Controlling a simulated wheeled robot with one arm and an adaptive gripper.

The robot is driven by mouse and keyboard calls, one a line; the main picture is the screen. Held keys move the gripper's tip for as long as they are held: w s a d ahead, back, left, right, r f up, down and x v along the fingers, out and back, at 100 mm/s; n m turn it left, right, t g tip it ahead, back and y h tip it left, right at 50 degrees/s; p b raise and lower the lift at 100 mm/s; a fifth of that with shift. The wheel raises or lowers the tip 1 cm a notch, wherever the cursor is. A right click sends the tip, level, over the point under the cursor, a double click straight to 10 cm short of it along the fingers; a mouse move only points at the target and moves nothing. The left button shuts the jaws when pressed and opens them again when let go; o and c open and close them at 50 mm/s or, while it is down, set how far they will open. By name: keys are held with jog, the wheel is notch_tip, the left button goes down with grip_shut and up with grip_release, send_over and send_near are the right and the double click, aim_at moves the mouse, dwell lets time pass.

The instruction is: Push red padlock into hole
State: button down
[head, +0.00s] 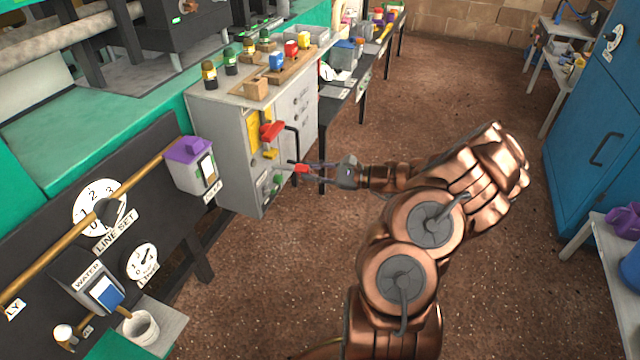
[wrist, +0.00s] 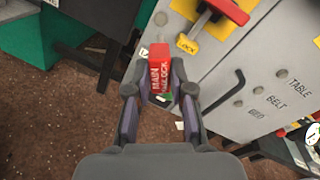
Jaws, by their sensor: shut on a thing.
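The red padlock (wrist: 159,70), with white lettering, is between the fingertips of my gripper (wrist: 160,92) in the wrist view. The gripper is shut on it and holds it in the air. In the head view the padlock (head: 300,168) shows as a small red block at the tip of my gripper (head: 318,168), close in front of the grey cabinet (head: 230,150). A red handle (head: 271,130) sits on a yellow plate on the cabinet front; it also shows in the wrist view (wrist: 228,10). I cannot make out the hole clearly.
A black bar handle (wrist: 222,92) sticks out from the cabinet, right of the padlock in the wrist view. Several coloured padlocks stand on the cabinet top. A purple-topped box (head: 190,160) is at left. The brown floor (head: 300,260) is clear.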

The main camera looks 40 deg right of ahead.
jog(key=d, duration=0.1)
jog(key=d+f+m+t+h+b, duration=0.1)
jog(key=d+f+t+b, duration=0.1)
jog(key=d, duration=0.1)
jog(key=shift+w+f+m+h, duration=0.1)
jog(key=shift+f+m+h, duration=0.05)
jog(key=shift+m+h, duration=0.15)
jog(key=shift+p, duration=0.3)
jog(key=shift+b+x, duration=0.45)
jog(key=shift+x, duration=2.4)
jog(key=shift+p, duration=0.7)
jog(key=shift+b+x, duration=0.55)
jog(key=shift+x, duration=1.5)
